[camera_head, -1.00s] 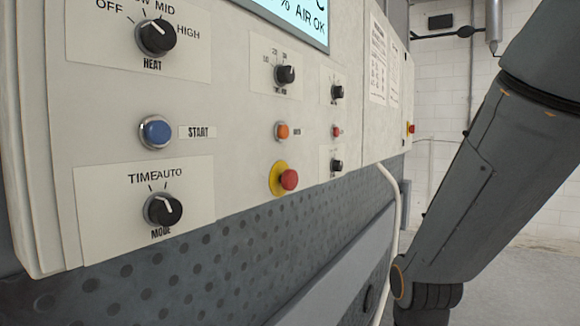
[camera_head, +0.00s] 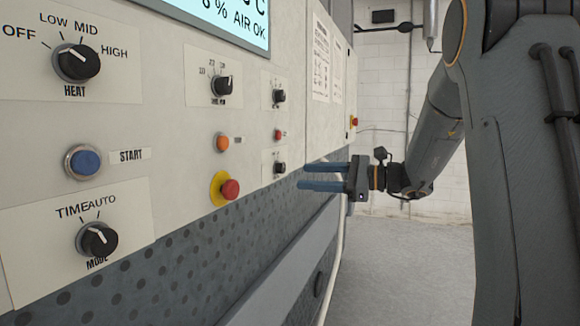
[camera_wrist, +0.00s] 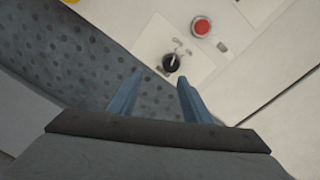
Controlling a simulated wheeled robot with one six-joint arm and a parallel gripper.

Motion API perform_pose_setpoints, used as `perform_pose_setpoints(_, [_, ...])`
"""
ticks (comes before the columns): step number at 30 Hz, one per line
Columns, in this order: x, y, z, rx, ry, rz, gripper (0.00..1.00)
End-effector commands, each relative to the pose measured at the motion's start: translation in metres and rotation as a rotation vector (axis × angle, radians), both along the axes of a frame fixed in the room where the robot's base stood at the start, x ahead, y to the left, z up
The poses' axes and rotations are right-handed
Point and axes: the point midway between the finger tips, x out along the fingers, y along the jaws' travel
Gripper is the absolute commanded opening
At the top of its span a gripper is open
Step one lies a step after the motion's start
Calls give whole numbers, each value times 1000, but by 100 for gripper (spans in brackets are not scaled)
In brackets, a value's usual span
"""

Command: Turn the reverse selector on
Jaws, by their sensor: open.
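A small black selector knob (camera_head: 280,168) sits on a white plate low on the washer panel, below a small red button. Its label is too small to read, so I cannot confirm that it is the reverse selector. The wrist view shows this knob (camera_wrist: 172,63) just beyond the fingertips, beside the red button (camera_wrist: 202,27); its pointer setting is unclear. My gripper (camera_head: 303,176) is open and empty, its blue fingers pointing at the panel near the knob. In the wrist view, my gripper (camera_wrist: 160,78) spreads its fingers below the knob, apart from it.
Nearby are another small knob (camera_head: 279,97), an orange button (camera_head: 223,143), and a red emergency-stop button (camera_head: 230,189) on a yellow base. The HEAT knob (camera_head: 77,63), blue START button (camera_head: 84,162) and MODE knob (camera_head: 98,240) are farther left. Floor is clear beside the washer.

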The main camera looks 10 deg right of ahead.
Motion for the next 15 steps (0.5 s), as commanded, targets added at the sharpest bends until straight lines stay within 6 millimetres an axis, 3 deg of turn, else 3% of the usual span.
perform_pose_setpoints(5, [11, -7, 17, 51, -25, -23, 45])
perform_pose_setpoints(15, [38, 36, 17, 49, -24, -21, 45])
